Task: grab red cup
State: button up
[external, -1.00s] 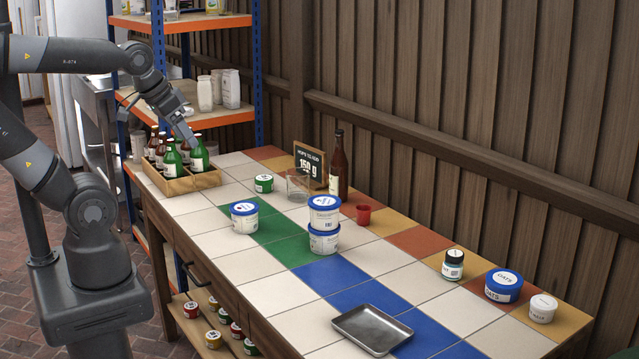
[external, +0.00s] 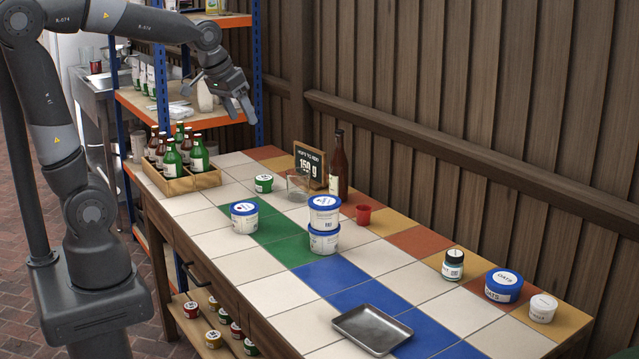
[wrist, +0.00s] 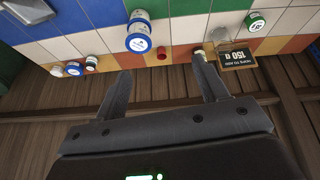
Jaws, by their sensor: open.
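The small red cup (external: 363,214) stands on the tiled table, right of the stacked white tubs and in front of the brown bottle. It also shows in the wrist view (wrist: 162,53), beyond and between my fingertips. My gripper (external: 247,112) is raised in the air over the table's far left end, well to the left of the cup and above it. In the wrist view my gripper (wrist: 163,68) has its fingers wide apart with nothing between them.
Stacked tubs (external: 324,226) with blue lids stand close left of the cup. A brown bottle (external: 338,170), a sign (external: 310,166) and a clear glass (external: 298,187) stand behind it. A bottle crate (external: 180,181) is at far left. A wooden wall runs along the back edge.

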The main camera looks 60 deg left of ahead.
jog(key=w+f+n, duration=0.1)
jog(key=w+f, duration=0.2)
jog(key=w, duration=0.9)
jog(key=n+g+y, duration=0.1)
jog(key=n+g, duration=0.1)
send_over(364, 212)
jog(key=s+a, duration=0.1)
notch_tip(364, 212, down, 22)
jog(key=x, duration=1)
jog(key=c, duration=1)
